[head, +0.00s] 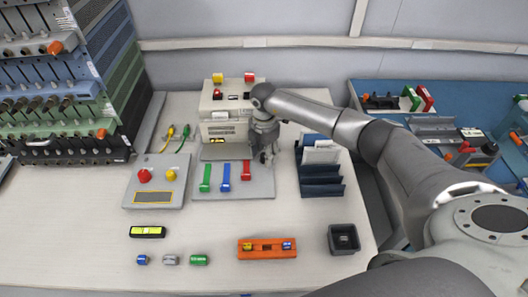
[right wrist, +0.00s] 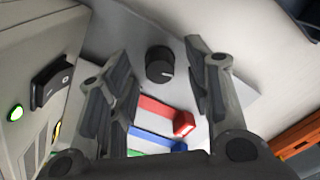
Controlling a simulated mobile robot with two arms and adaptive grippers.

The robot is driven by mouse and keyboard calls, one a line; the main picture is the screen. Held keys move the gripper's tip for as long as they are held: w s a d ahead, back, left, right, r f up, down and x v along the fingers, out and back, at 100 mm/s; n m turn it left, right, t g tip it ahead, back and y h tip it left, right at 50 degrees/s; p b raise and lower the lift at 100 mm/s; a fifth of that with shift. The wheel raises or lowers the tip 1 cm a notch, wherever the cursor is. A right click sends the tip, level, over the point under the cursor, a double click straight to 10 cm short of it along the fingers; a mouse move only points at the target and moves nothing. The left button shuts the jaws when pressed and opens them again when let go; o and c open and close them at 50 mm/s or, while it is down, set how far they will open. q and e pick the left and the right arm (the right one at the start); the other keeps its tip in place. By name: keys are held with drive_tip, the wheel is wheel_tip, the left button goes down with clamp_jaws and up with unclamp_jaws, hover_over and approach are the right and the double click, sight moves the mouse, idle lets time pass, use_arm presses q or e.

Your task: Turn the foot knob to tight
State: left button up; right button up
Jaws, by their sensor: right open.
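The foot knob (right wrist: 160,64) is a round black knob with a pale pointer line, on a light grey plate in the right wrist view. My right gripper (right wrist: 152,68) is open, with one finger on each side of the knob in that view. I cannot tell whether the fingers touch it. In the head view my right gripper (head: 265,154) points down over the right part of the grey base plate (head: 235,192) and hides the knob. My left gripper is not in view.
A beige machine (head: 221,101) stands behind the plate, its rocker switch (right wrist: 52,78) and green light (right wrist: 16,113) close to the gripper. Green, blue and red levers (head: 225,175) lie left of it. A dark blue rack (head: 321,180) stands right.

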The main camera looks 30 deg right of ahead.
sight(264, 155)
wheel_tip(264, 155, up, 12)
idle(0.4)
idle(0.4)
